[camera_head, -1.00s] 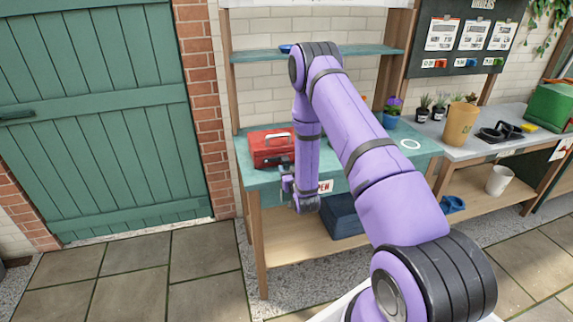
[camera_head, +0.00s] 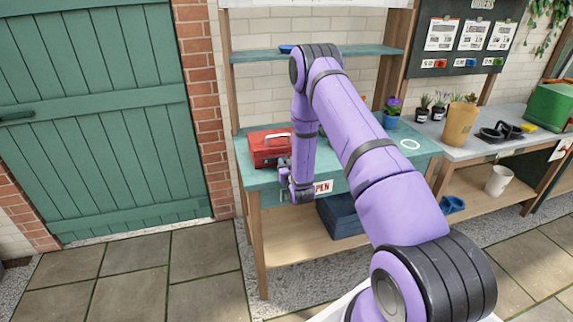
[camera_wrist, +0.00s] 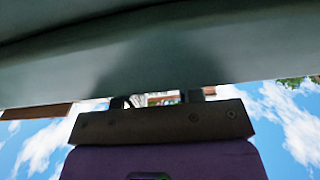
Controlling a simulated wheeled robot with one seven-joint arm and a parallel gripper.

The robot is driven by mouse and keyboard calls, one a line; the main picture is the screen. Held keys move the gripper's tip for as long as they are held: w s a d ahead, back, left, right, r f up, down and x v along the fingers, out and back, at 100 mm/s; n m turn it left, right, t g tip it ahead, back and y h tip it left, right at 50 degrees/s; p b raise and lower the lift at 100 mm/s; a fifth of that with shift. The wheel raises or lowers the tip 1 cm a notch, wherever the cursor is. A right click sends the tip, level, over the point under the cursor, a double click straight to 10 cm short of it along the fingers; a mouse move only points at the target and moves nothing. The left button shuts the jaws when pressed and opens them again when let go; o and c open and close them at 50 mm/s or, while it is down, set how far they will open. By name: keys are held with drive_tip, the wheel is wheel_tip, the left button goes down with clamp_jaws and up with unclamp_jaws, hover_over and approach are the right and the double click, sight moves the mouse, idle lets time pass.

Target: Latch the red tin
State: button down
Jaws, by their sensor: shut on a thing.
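The red tin (camera_head: 268,153) with a pale carry handle on its lid stands on the left end of the teal bench (camera_head: 415,158) in the head view. Its lid looks down. My gripper (camera_head: 284,168) is low at the tin's front right, by the bench's front edge. The jaws are shut on a small part at the tin's front, though my wrist hides the contact and the latch. In the wrist view, my gripper's fingers (camera_wrist: 160,99) show beneath a broad grey-green surface that fills the top; a little red and white shows between them.
A teal shelf (camera_head: 350,51) hangs above the bench. An open sign (camera_head: 323,187) is on the bench front, beside my wrist. A dark blue box (camera_head: 342,217) sits on the lower shelf. A potted plant (camera_head: 392,115) stands to the right of my arm.

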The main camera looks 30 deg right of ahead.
drive_tip(key=shift+r, duration=0.1)
drive_tip(key=r+n, duration=0.2)
drive_tip(key=n, duration=0.1)
drive_tip(key=shift+w+a, duration=0.1)
drive_tip(key=shift+a, duration=0.2)
drive_tip(key=n, duration=0.1)
drive_tip(key=r+n, duration=0.1)
drive_tip(key=n, duration=0.1)
drive_tip(key=shift+a+r, duration=0.2)
drive_tip(key=shift+a, duration=0.15)
drive_tip(key=n, duration=0.1)
drive_tip(key=a+r+n, duration=0.1)
drive_tip(key=shift+w+r+n, duration=0.2)
drive_tip(key=shift+n, duration=0.2)
drive_tip(key=n, duration=0.1)
drive_tip(key=a+r+n, duration=0.1)
drive_tip(key=shift+w+a+n, duration=0.15)
drive_tip(key=shift+w+n, duration=0.05)
drive_tip(key=shift+n, duration=0.2)
drive_tip(key=shift+w+a+r+n, duration=0.15)
drive_tip(key=shift+a+n, duration=0.45)
drive_tip(key=shift+n, duration=0.45)
drive_tip(key=shift+w+a+r+n, duration=0.2)
drive_tip(key=shift+a+n, duration=0.4)
drive_tip(key=shift+n, duration=0.5)
drive_tip(key=shift+w+a+r+n, duration=0.15)
drive_tip(key=shift+a+n, duration=0.45)
drive_tip(key=shift+n, duration=0.45)
